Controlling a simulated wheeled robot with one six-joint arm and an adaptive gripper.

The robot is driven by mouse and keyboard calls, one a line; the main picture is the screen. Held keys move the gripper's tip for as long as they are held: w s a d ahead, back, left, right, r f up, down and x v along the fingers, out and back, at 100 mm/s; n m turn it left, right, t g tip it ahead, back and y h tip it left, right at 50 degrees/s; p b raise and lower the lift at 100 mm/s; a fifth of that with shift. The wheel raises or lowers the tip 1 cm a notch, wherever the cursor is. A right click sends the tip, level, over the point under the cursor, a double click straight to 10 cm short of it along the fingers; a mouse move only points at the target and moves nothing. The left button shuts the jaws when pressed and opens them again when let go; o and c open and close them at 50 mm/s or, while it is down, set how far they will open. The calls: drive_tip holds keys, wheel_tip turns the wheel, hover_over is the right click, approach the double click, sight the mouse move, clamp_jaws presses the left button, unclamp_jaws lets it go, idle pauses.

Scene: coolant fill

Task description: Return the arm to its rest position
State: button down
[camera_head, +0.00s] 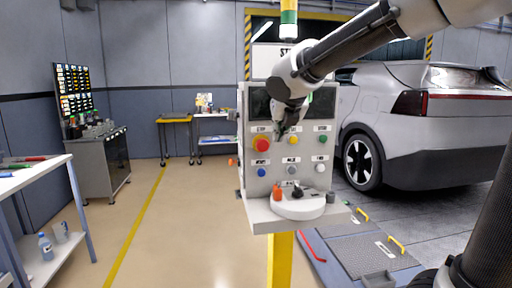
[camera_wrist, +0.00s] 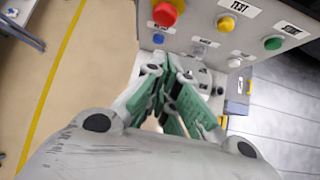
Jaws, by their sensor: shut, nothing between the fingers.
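My arm reaches in from the upper right in the head view. My gripper (camera_head: 281,132) hangs in front of the control panel (camera_head: 246,160), near the red button (camera_head: 261,144) and the yellow button (camera_head: 293,140). In the wrist view my gripper (camera_wrist: 174,72) has its green fingers drawn together, with nothing between them. The red button (camera_wrist: 165,14) and yellow button (camera_wrist: 226,23) lie beyond the fingertips there, and a gap shows between them and the fingers.
A shelf (camera_head: 308,217) under the panel holds an orange item (camera_head: 277,192). A silver car (camera_head: 430,120) stands at the right. A workbench (camera_head: 30,175) is at the left. The floor (camera_head: 185,220) between is clear.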

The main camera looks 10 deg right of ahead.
drive_tip(key=s+d+f+m+g, duration=0.1)
drive_tip(key=s+d+f+m, duration=0.2)
drive_tip(key=s+m, duration=0.6)
drive_tip(key=s+d+f+m+g, duration=0.2)
drive_tip(key=s+d+f+m, duration=0.2)
drive_tip(key=m, duration=1.1)
drive_tip(key=s+d+f+m+g, duration=0.1)
drive_tip(key=s+d+f+m, duration=0.2)
drive_tip(key=s+d+m, duration=0.6)
drive_tip(key=shift+s+f+m, duration=0.2)
drive_tip(key=shift+s+m, duration=1.3)
drive_tip(key=shift+s, duration=1.75)
